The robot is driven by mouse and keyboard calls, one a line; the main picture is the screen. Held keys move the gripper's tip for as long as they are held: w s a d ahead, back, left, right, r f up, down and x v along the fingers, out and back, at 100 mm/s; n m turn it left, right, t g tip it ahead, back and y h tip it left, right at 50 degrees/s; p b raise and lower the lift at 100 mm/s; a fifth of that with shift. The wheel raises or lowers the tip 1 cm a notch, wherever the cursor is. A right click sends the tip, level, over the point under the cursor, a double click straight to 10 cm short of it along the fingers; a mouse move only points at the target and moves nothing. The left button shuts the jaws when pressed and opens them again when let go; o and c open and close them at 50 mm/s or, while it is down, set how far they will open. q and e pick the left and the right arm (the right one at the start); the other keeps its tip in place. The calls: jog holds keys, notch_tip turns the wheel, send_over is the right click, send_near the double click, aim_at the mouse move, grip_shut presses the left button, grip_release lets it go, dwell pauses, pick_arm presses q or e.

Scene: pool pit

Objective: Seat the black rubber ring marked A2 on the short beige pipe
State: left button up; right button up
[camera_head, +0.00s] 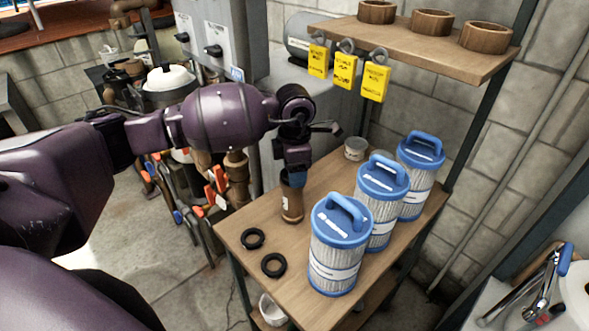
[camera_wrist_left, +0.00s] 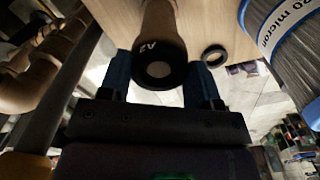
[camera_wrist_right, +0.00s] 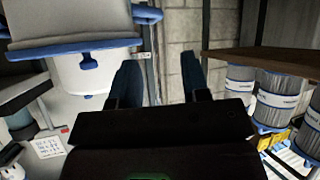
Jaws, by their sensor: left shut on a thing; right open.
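The short beige pipe (camera_head: 291,207) stands upright on the wooden table, brownish, with a pale label. My left gripper (camera_head: 296,180) is over its top end and shut on the black rubber ring marked A2 (camera_wrist_left: 160,68). In the left wrist view the ring is between the fingers, lined up with the pipe (camera_wrist_left: 157,18) at its end. A pale disc shows through the ring. I cannot tell how far the ring sits around the pipe; in the head view the gripper hides it. My right gripper (camera_wrist_right: 160,82) is open and empty, away from the table, and out of the head view.
Two black rings (camera_head: 252,238) (camera_head: 273,265) lie on the table's (camera_head: 234,223) front left. Blue-capped filter cartridges (camera_head: 338,250) stand right of the pipe. A small tin (camera_head: 355,148) stands behind. A shelf (camera_head: 425,50) with yellow tags (camera_head: 345,72) is above.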

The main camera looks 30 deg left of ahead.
pick_arm(q)
jog(key=o, duration=1.2)
jog(key=shift+r, duration=0.1)
jog(key=shift+r+p, duration=1.95)
jog(key=shift+r, duration=2)
